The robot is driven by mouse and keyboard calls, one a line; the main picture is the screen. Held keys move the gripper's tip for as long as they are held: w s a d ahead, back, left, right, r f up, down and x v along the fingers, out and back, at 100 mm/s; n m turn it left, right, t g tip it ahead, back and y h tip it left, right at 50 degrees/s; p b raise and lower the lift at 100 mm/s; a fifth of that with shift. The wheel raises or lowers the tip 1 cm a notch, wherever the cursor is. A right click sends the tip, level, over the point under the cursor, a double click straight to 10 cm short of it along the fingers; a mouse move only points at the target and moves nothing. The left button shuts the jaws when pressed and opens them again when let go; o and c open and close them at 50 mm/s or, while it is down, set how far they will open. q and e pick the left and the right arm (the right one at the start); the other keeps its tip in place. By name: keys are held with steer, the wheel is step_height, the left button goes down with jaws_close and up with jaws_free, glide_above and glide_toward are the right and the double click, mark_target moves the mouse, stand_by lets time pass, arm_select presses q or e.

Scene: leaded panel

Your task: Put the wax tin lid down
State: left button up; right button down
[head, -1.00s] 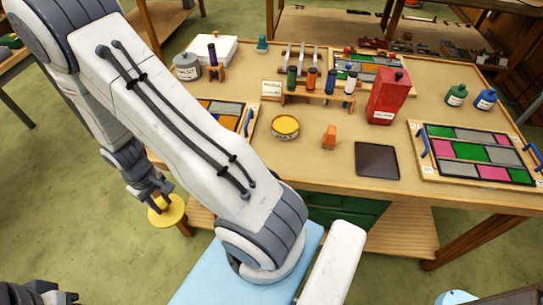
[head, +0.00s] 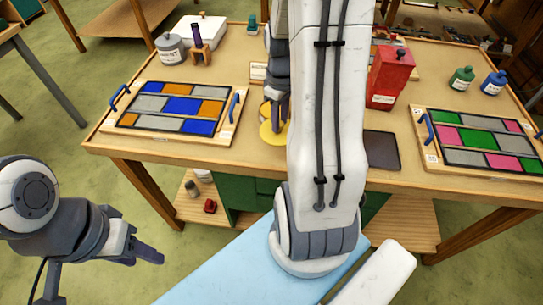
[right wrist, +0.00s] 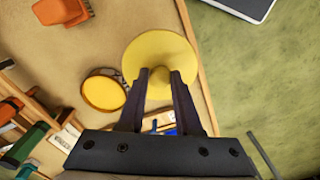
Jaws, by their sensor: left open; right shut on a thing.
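The yellow wax tin lid (head: 272,135) is a round disc with a knob, over the front part of the table near its edge. My right gripper (right wrist: 159,73) is shut on the lid's knob, and the lid (right wrist: 160,45) shows past the fingertips. The gap between lid and table cannot be judged. The open wax tin (right wrist: 103,92), yellow inside, stands beside the lid in the right wrist view. In the head view my right arm and gripper (head: 279,112) hide most of it. My left gripper (head: 148,254) is open and empty, low at the left, off the table.
A leaded panel (head: 180,107) lies left on the table (head: 110,145), another (head: 480,140) lies right. A dark plate (head: 381,150) and red box (head: 389,78) are right of my arm. An orange block (right wrist: 62,10) lies beyond the tin. Bare tabletop lies between left panel and lid.

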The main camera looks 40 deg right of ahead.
mark_target(269, 126)
steer(key=s+d+r+n+b, duration=0.1)
steer(key=s+d+r+b, duration=0.1)
steer(key=s+d, duration=0.35)
steer(key=w+a+f, duration=0.2)
steer(key=w, duration=0.1)
steer(key=w+a+f+p, duration=0.1)
steer(key=w+a+f, duration=0.3)
steer(key=w, duration=0.1)
steer(key=shift+w+a+f, duration=0.25)
steer(key=shift+w, duration=0.05)
arm_select(q)
steer(key=shift+a+f+p, duration=0.1)
steer(key=shift+f+p, duration=0.2)
steer(key=shift+f, duration=0.45)
arm_select(e)
steer(key=shift+f, duration=2.05)
steer(key=shift+f, duration=0.1)
steer(key=c, duration=0.6)
jaws_free()
arm_select(q)
steer(key=shift+f, duration=0.1)
